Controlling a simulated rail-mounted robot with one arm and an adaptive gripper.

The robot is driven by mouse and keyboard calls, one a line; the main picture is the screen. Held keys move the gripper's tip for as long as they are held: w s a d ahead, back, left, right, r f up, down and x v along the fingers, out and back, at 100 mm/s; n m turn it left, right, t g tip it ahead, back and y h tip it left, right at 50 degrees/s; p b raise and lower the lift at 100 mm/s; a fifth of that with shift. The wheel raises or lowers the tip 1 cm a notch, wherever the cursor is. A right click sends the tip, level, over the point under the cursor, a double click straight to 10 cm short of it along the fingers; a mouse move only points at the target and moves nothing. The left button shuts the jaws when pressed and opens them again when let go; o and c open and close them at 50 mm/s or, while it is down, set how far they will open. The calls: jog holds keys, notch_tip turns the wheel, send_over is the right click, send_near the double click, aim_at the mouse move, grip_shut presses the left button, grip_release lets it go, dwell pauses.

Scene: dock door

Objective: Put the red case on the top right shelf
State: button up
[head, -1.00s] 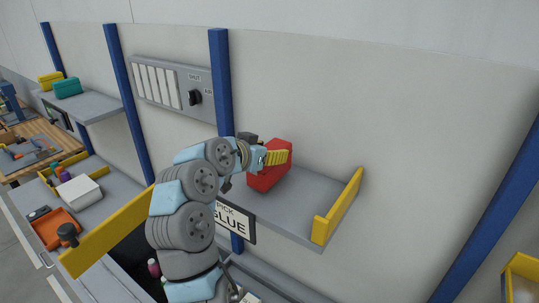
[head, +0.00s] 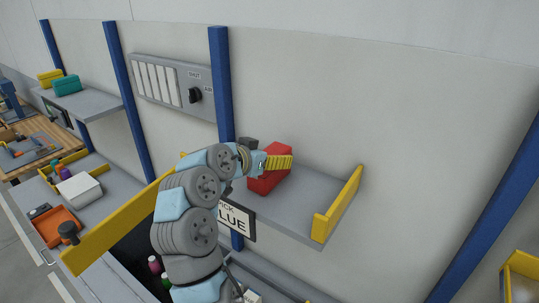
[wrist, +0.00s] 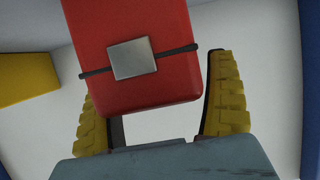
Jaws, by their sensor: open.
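The red case (head: 268,181) is at the grey right shelf (head: 305,210), near its left end; it looks to rest there, partly behind my fingers. My gripper (head: 279,162) is at the case's upper part with its yellow fingers pointing right. In the wrist view the red case (wrist: 135,75) shows a dark strap and a silver plate. The gripper's yellow fingers (wrist: 160,108) stand open, one on each side of the case's near end, with a clear gap to the right finger.
A yellow end rail (head: 338,205) bounds the shelf's right side. A blue post (head: 221,85) and a switch panel (head: 172,86) stand to the left. The shelf's right half is clear.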

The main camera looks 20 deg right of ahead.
jog(key=shift+r, duration=0.15)
jog(key=b+v, duration=0.1)
jog(key=v, duration=1.1)
